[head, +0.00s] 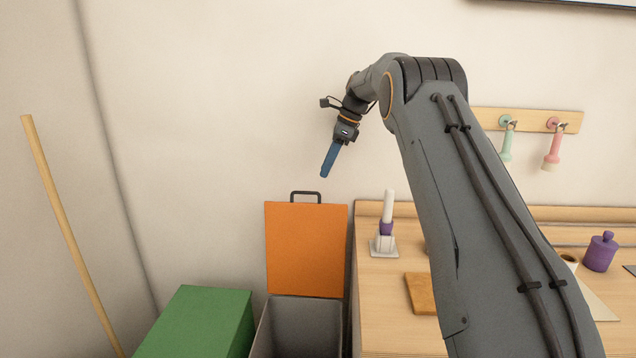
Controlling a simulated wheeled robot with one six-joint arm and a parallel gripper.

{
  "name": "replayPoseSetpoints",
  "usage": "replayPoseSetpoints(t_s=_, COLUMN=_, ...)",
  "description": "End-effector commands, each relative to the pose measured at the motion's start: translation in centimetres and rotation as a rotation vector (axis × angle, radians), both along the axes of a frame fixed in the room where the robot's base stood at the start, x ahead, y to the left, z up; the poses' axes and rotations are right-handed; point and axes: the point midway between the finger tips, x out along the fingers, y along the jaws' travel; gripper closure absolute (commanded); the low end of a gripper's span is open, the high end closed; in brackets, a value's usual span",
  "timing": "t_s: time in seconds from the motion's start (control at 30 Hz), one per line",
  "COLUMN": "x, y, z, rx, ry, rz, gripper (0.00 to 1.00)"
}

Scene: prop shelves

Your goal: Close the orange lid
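The orange lid (306,250) stands upright, open, at the back of a grey bin (300,328). A dark handle (306,193) sits on the lid's top edge. The bin's open top faces up, and its lower part is cut off by the frame. My gripper (325,174) is above the lid and a little to its right, apart from it, with its blue fingers pointing down and slightly left. The fingers appear as one narrow strip, so I cannot tell whether they are open or shut. I see nothing hanging from them.
A green box (200,322) stands left of the bin, and a wooden pole (70,230) leans further left. The wooden worktop (390,335) is right of the bin, with a white and purple item (386,228) near its back left corner. The wall is close behind.

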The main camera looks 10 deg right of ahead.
Motion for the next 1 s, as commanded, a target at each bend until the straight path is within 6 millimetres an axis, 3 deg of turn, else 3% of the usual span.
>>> replayPoseSetpoints(t_s=0.5, x=0.7, y=2.4, z=-6.2, rx=-0.001, ry=0.001, rz=0.001, gripper=0.72)
replayPoseSetpoints(t_s=0.87, x=0.9, y=2.5, z=-6.8, rx=-0.002, ry=-0.001, rz=-0.001, gripper=0.72)
replayPoseSetpoints(t_s=1.0, x=0.9, y=2.5, z=-6.8, rx=-0.002, ry=-0.001, rz=-0.001, gripper=0.94)
